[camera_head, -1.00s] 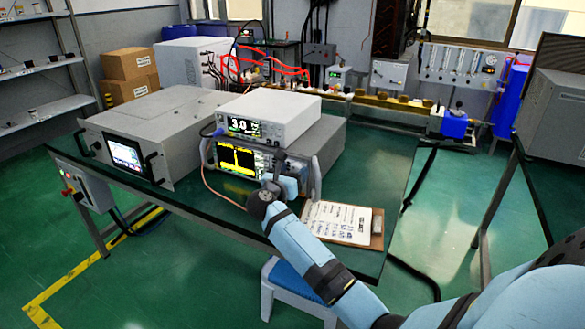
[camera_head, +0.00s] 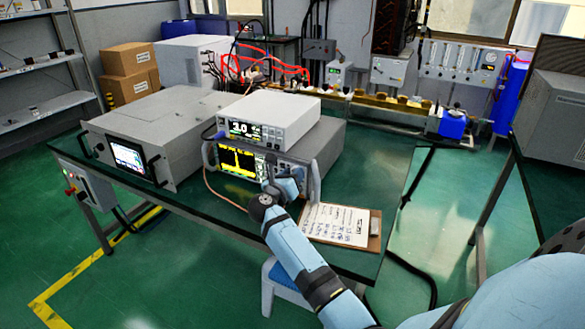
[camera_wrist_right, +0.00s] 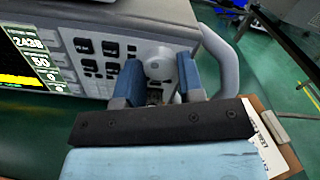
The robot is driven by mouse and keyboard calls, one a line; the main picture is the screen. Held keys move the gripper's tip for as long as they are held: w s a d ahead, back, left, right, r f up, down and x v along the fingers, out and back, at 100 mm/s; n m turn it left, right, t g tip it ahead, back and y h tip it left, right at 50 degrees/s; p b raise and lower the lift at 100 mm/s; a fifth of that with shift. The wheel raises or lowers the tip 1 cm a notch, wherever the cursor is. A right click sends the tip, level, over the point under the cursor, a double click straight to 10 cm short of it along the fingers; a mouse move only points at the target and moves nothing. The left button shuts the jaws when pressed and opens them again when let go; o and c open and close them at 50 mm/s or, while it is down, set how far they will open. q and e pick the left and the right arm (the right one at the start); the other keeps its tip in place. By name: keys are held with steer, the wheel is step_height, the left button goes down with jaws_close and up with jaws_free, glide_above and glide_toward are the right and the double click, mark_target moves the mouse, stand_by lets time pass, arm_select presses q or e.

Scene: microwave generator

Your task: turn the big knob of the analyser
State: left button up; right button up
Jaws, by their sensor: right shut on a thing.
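The analyser (camera_head: 327,160) is a grey box with a lit yellow-and-black screen (camera_head: 238,161), standing on the table under a white instrument. Its front panel (camera_wrist_right: 95,45) fills the upper part of the right wrist view. The big knob (camera_wrist_right: 158,66) is light grey and round, at the right of the panel's buttons. My right gripper (camera_wrist_right: 161,80) has its two blue fingers on either side of the knob, shut on it. In the head view my right gripper (camera_head: 284,178) is at the analyser's front right, and my wrist largely hides the knob. My left gripper is not in view.
A white instrument (camera_head: 270,110) lies on the analyser. A grey unit with a screen (camera_head: 165,130) stands to the left. A clipboard (camera_head: 340,224) lies on the dark green table (camera_head: 385,180), right of my wrist. The analyser's side handle (camera_wrist_right: 222,60) is close to the right finger.

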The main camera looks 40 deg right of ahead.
steer(key=shift+n, duration=0.3)
steer(key=o, duration=0.9)
